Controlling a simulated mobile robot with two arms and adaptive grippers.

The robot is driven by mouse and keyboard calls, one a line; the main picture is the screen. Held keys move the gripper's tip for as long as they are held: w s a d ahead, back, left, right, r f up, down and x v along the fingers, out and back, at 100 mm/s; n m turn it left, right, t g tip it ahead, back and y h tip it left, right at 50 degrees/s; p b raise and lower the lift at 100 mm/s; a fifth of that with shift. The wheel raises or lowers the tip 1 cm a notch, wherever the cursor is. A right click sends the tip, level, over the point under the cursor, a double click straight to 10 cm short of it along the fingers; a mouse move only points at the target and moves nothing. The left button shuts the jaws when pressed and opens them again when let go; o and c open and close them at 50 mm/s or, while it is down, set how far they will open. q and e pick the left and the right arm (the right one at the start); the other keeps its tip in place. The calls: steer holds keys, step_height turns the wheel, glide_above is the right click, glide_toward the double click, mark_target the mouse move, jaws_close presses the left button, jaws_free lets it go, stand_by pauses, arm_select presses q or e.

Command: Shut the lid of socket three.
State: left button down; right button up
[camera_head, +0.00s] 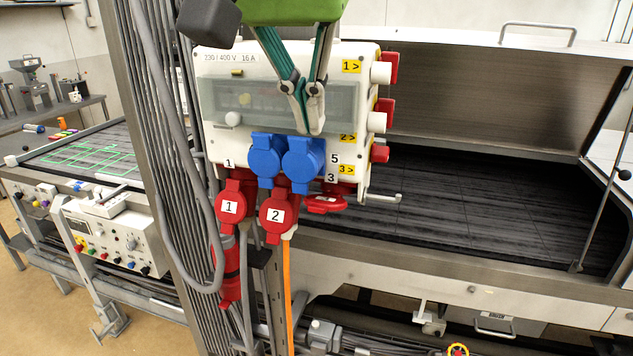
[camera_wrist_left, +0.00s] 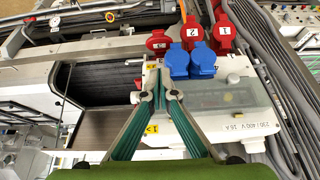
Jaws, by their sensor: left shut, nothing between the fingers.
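The white socket box (camera_head: 215,135) hangs at the centre of the head view. Socket three's red lid (camera_head: 325,203) sits at its lower right, below the printed 3. It sticks outward, seen nearly edge-on, and looks open; in the left wrist view the red lid (camera_wrist_left: 158,42) is at the top. Red lids 1 (camera_head: 229,208) and 2 (camera_head: 275,215) show their numbered faces. My left gripper (camera_head: 312,128) is shut and empty, in front of the box above the blue lids. Its fingers also show in the left wrist view (camera_wrist_left: 157,90), apart from socket three. My right gripper is not visible.
Two blue lids (camera_head: 304,158) sit between my left gripper and the red sockets. Red switches (camera_head: 388,68) and a small metal handle (camera_head: 382,198) stick out at right. Grey cables and a metal column (camera_head: 150,120) stand at left. The dark hood bed (camera_head: 480,200) lies right.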

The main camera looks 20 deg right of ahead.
arm_select(q)
steer(key=p, duration=0.2)
glide_above(320, 205)
step_height(320, 205, down, 7)
steer(key=shift+s+a+r, duration=0.1)
steer(key=shift+a, duration=0.05)
steer(key=shift+s+a+f, duration=0.1)
steer(key=shift+s+f, duration=0.05)
steer(key=shift+f, duration=0.35)
steer(key=shift+s+a+f, duration=0.1)
steer(key=shift+s+f, duration=0.05)
steer(key=shift+f, duration=0.35)
steer(key=shift+s+a+f+p, duration=0.15)
steer(key=shift+s+f+p, duration=0.05)
steer(key=shift+f, duration=0.2)
steer(key=shift+s+a+f+p, duration=0.1)
steer(key=shift+s+f+p, duration=0.1)
steer(key=shift+f, duration=0.15)
steer(key=shift+w+f, duration=0.1)
steer(key=shift+f, duration=0.05)
steer(key=shift+d, duration=0.1)
